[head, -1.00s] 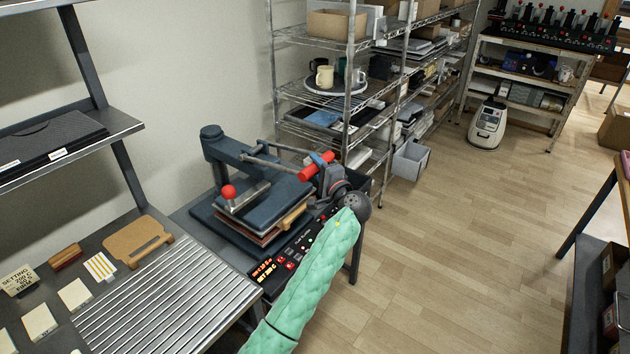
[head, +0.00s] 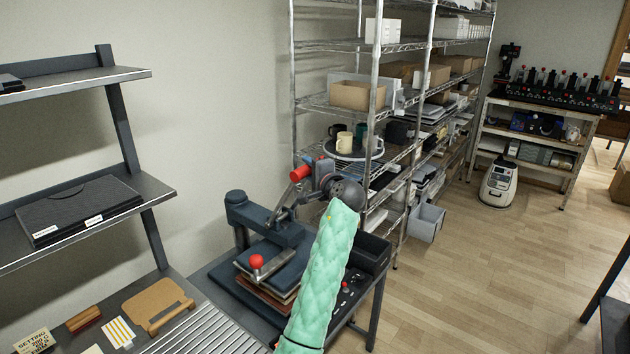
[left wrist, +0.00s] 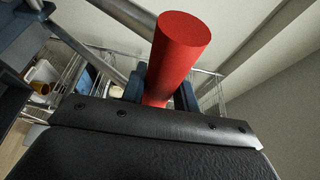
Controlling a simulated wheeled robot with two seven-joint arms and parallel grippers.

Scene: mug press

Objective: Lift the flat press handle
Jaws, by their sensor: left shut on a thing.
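The flat press (head: 272,230) stands on a dark bench, a blue-grey machine with a swing head over stacked plates. Its lever handle ends in a red cylindrical grip (head: 300,174), now angled up above the press. My left gripper (head: 316,172) is shut on this red grip, with the green-sleeved arm reaching up from below. In the left wrist view the red grip (left wrist: 178,55) stands up between the dark fingers (left wrist: 160,92). A smaller red ball knob (head: 257,262) sits at the front of the press. My right gripper is not in view.
A wire shelf with mugs (head: 345,142) stands close behind the raised handle. A dark tray (head: 371,252) is on the bench right of the press. A ridged worktop lies at lower left. Open floor is on the right.

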